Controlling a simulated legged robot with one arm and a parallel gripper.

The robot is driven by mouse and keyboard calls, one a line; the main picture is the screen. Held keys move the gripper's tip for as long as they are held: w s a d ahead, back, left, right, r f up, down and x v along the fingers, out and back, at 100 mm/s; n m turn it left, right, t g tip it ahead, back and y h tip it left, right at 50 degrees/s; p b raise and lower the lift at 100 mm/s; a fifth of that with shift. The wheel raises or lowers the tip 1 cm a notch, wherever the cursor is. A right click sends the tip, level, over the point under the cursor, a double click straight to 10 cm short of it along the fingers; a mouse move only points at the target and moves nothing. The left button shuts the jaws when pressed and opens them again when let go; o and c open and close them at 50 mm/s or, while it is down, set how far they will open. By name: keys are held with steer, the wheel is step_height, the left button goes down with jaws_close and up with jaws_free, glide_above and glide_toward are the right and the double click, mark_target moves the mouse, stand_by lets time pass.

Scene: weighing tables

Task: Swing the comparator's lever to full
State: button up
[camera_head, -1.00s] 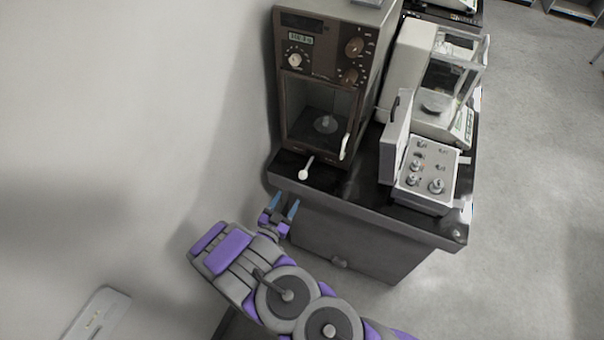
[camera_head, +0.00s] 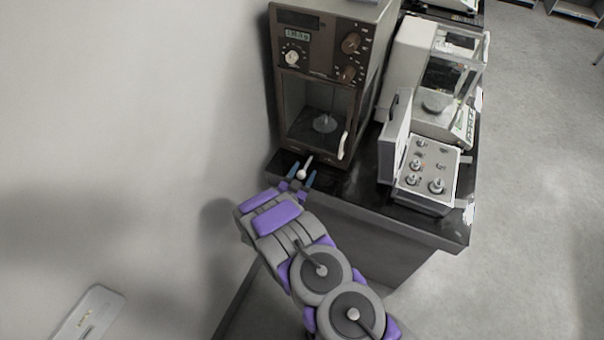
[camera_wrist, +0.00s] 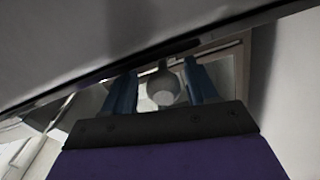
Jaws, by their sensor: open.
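The comparator (camera_head: 322,90) is a tall brown cabinet with a digital display, knobs and a glass-fronted chamber, at the back of the dark table. Its lever is a small white-knobbed arm (camera_head: 302,174) sticking out at the front base, toward me. My gripper (camera_head: 301,176) is open, with its two blue fingers on either side of the lever's knob. In the wrist view, the pale round knob (camera_wrist: 162,92) shows between the blue fingers (camera_wrist: 162,90); I cannot tell whether either finger touches it.
A white handle (camera_head: 343,146) is on the comparator's front, right of the lever. A weight box (camera_head: 428,178) with its lid raised stands to the right, near the front edge of the dark table (camera_head: 340,186). A white balance (camera_head: 440,110) is behind it. A wall is on the left.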

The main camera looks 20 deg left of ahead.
steer(key=shift+a, duration=0.35)
steer(key=c, duration=0.6)
steer(key=shift+d, duration=0.15)
jaws_close()
